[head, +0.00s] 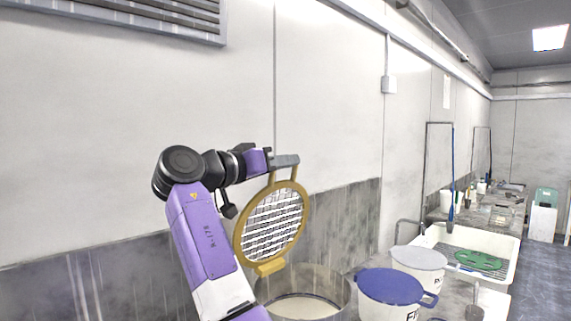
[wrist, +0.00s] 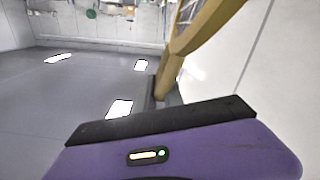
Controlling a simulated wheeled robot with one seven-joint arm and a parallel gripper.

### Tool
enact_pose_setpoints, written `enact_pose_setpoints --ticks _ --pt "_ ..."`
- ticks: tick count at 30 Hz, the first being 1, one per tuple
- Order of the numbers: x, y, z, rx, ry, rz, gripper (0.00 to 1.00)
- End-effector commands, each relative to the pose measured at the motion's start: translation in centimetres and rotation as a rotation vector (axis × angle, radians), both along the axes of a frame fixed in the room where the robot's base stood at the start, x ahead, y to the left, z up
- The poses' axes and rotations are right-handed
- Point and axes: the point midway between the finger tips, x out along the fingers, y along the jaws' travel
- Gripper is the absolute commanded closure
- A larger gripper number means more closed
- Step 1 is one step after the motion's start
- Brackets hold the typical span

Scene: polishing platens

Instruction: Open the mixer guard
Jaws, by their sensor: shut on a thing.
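The mixer guard (head: 244,241) is a round yellow ring with a wire mesh. In the head view it stands raised, close to upright, above the rim of the open mixer bowl (head: 335,283). A yellow tab is at its lower edge by the bowl, and two yellow struts join its top to a grey handle bar (head: 288,160). My gripper (head: 271,160) is at the left end of this bar, shut on it; the fingertips are hard to make out. In the wrist view, a yellow part of the guard (wrist: 205,32) rises past my purple gripper body.
A blue-lidded bucket (head: 390,286) and a grey-lidded bucket (head: 419,258) stand right of the bowl. Beyond them is a white sink (head: 505,262) with a green item in it. The wall (head: 330,110) is close behind the guard. Open floor lies at far right.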

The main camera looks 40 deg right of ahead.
Motion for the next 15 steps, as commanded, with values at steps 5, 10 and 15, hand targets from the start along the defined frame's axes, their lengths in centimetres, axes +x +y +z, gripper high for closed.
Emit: enact_pose_setpoints --ticks 5,10,15 --pt "0.14 0.05 -0.42 0.006 0.005 0.002 1.0" --pt "0.13 0.04 -0.42 0.005 0.005 0.002 0.66" --pt "0.08 0.02 -0.26 0.003 0.003 0.001 0.66"
